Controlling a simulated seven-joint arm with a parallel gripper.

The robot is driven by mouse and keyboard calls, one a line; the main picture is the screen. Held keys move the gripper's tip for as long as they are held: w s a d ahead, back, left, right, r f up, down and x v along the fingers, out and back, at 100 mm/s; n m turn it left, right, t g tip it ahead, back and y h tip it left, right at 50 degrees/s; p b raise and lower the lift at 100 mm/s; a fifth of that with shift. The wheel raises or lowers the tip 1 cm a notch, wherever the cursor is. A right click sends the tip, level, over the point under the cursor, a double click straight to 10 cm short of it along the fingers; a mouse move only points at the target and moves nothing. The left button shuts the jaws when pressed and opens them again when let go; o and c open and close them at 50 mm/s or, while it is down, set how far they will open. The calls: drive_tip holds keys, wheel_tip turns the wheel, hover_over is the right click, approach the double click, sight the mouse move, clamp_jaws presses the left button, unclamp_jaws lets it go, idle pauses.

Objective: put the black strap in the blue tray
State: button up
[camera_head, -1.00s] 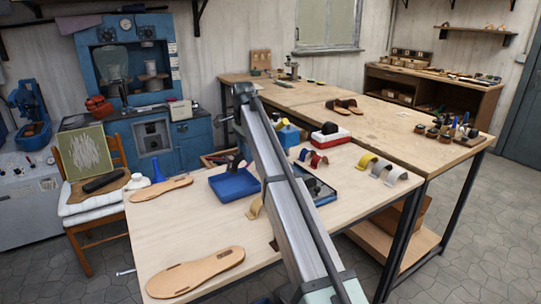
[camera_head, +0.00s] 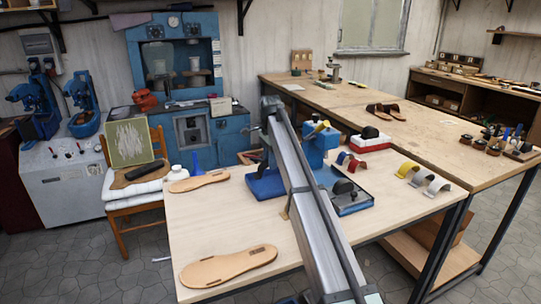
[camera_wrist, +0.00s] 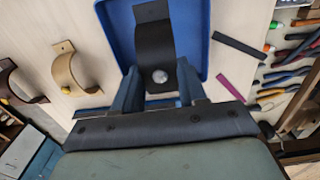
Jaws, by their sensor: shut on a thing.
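The blue tray (camera_head: 266,188) lies on the near workbench, partly behind my arm in the head view. In the wrist view the blue tray (camera_wrist: 192,22) spreads out behind the fingers. The black strap (camera_wrist: 155,42) is a curved dark band with a round silver stud. My gripper (camera_wrist: 159,84) is shut on the black strap, with one finger at each side of its near end. The strap appears over the tray; I cannot tell whether it touches the tray floor. In the head view the fingers and strap are mostly hidden by my arm.
A tan strap (camera_wrist: 68,70) and a brown strap (camera_wrist: 18,82) stand beside the tray in the wrist view. Several tools (camera_wrist: 295,60) lie on the other side. Sandal soles (camera_head: 229,266) lie on the workbench (camera_head: 320,240), whose front is mostly clear.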

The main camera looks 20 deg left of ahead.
drive_tip(key=shift+f, duration=2.4)
drive_tip(key=shift+f, duration=0.3)
drive_tip(key=o, duration=1.6)
drive_tip(key=shift+r, duration=0.1)
drive_tip(key=shift+r, duration=3.45)
